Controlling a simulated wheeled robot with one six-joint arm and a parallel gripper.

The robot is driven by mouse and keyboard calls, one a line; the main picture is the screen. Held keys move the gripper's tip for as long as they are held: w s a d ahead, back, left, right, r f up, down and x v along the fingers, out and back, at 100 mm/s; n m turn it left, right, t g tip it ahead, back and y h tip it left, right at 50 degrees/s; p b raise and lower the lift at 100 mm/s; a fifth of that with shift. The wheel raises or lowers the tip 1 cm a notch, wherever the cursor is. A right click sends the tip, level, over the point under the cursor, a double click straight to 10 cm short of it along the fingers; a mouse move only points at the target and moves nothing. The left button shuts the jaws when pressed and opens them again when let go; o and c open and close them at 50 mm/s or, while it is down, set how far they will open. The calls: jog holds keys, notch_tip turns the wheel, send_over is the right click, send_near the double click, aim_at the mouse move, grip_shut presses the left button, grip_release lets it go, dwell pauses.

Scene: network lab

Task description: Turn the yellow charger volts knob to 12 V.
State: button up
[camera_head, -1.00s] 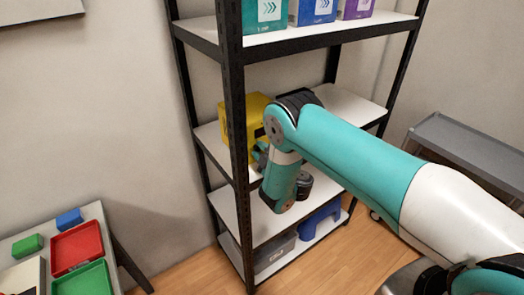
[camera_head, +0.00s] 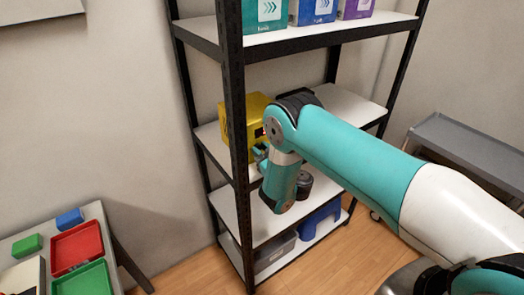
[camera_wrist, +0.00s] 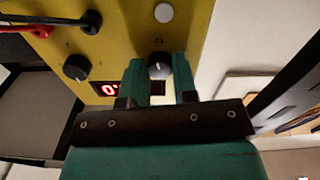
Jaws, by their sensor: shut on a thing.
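The yellow charger (camera_head: 238,118) stands on the middle shelf, partly hidden behind a rack post and my arm. In the wrist view, its yellow front panel (camera_wrist: 120,40) shows a dark knob with a pale pointer mark (camera_wrist: 159,66) between the two teal fingers of my gripper (camera_wrist: 160,70), which is shut on it. A second black knob (camera_wrist: 76,67) sits to the left, clear of the fingers. A red-lit display (camera_wrist: 108,88) is partly covered by a finger; I read only a leading 0. Knob labels are not readable, so I cannot tell which is volts.
A white round button (camera_wrist: 164,12) sits above the held knob. Red and black leads (camera_wrist: 50,20) plug in at the panel's upper left. Coloured boxes (camera_head: 312,12) stand on the upper shelf. A side table with trays (camera_head: 76,246) is at the left.

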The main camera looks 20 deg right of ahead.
jog(key=shift+m, duration=0.9)
jog(key=shift+r, duration=0.1)
jog(key=o, duration=0.9)
jog(key=shift+o, duration=0.2)
jog(key=shift+s, duration=0.1)
